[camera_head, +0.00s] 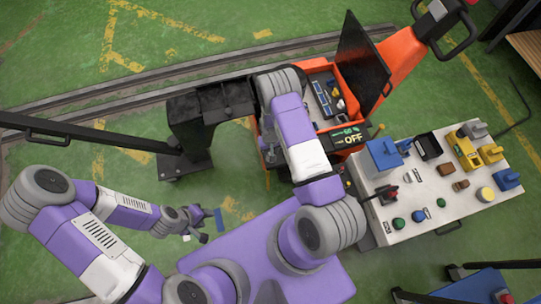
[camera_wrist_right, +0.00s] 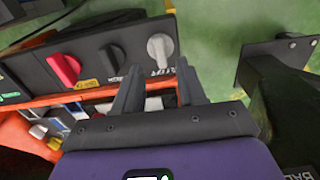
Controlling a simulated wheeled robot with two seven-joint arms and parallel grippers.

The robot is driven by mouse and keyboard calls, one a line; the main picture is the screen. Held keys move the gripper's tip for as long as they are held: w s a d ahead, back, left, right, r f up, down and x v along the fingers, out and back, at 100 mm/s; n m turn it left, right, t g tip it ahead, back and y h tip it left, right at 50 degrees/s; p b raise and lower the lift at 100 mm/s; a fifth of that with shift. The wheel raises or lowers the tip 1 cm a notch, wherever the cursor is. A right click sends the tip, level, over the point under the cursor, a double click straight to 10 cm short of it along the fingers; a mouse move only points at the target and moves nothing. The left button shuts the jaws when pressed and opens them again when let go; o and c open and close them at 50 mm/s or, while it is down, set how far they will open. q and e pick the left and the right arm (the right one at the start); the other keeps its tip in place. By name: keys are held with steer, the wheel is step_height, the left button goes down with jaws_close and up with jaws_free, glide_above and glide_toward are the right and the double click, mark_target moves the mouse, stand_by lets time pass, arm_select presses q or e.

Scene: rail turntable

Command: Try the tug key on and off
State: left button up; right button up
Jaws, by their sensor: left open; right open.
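The orange tug (camera_head: 395,52) stands at the upper middle of the head view, with a lit display (camera_head: 350,138) that reads OFF. In the right wrist view, its dark switch panel (camera_wrist_right: 92,85) carries a red knob (camera_wrist_right: 65,68), a black knob (camera_wrist_right: 112,55) and a grey key-like knob (camera_wrist_right: 160,48). I cannot tell for sure that the grey one is the tug key. My right gripper (camera_wrist_right: 157,88) is open and empty, its fingertips just short of the black and grey knobs; the arm hides it in the head view. My left gripper (camera_head: 207,224) is open and empty over the floor.
A white table (camera_head: 440,213) with several coloured items stands right of the tug. A dark raised lid (camera_head: 365,62) rises from the tug. A black stand (camera_head: 205,125) with a long bar is left of my right arm. Rails cross the green floor behind. Floor around my left gripper is clear.

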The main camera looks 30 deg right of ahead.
step_height(320, 180, down, 6)
steer(key=shift+r+b, duration=0.2)
steer(key=shift+b, duration=0.55)
jaws_close()
